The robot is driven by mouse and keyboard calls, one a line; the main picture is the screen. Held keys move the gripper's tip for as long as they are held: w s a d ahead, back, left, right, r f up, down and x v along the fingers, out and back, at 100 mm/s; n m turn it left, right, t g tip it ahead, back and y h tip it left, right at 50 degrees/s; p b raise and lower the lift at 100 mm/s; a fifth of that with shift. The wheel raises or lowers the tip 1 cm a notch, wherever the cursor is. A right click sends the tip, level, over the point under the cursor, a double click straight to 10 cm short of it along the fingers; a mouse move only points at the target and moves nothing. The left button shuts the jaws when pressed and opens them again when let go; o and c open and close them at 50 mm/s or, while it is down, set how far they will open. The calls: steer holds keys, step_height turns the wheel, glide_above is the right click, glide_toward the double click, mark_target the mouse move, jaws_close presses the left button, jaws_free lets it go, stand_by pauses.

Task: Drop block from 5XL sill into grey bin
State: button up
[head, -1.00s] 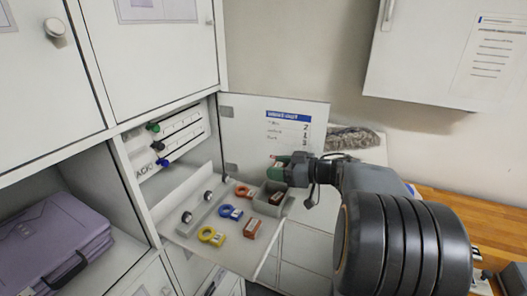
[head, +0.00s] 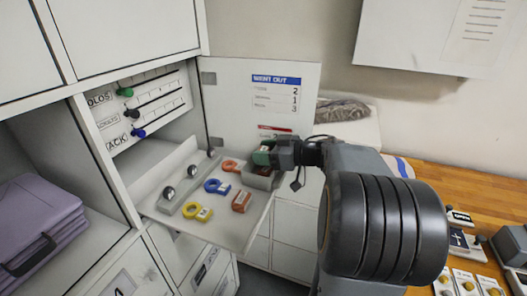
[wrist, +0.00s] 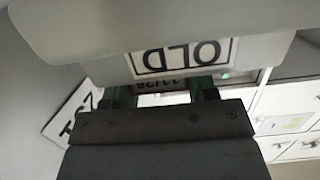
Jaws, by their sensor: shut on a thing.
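My gripper (head: 263,156) has green fingers and is just above the small grey bin (head: 262,183) at the right end of the fold-down shelf. In the wrist view my gripper (wrist: 163,94) is shut on a dark block (wrist: 160,86) with a pale printed label, held between the green fingers. A brown block shows inside the bin in the head view, partly hidden by my gripper. The 5XL sill cannot be made out.
An orange-brown block (head: 241,201) lies on the shelf (head: 215,225) beside red, blue (head: 216,186) and yellow (head: 196,210) tagged rings. The white panel (head: 245,105) stands upright behind. Purple cases (head: 38,225) lie in the left cubby. A wooden counter (head: 450,200) is at right.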

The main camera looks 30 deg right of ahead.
steer(key=o, duration=1)
steer(key=b+v, duration=0.1)
steer(key=v, duration=1.3)
steer(key=shift+a+r, duration=0.1)
